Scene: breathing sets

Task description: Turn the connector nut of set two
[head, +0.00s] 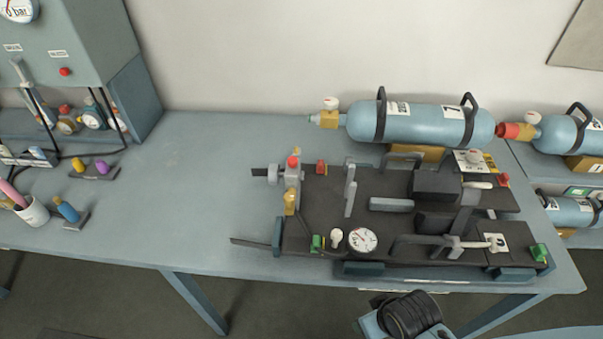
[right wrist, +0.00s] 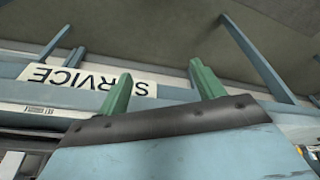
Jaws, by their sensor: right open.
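A breathing set on a dark backplate (head: 330,190) lies on the right part of the table. It bears a white gauge (head: 362,240), black blocks and grey levers. A grey round piece (head: 272,174) sits at its left end; I cannot tell whether this is the connector nut. The right gripper's fingers are not visible in the head view. My left gripper is not in view.
A blue cylinder (head: 420,122) with black bands lies behind the set. A grey panel (head: 75,45) with hoses and a pen cup (head: 32,212) are at the left. The table (head: 200,190) is clear between them.

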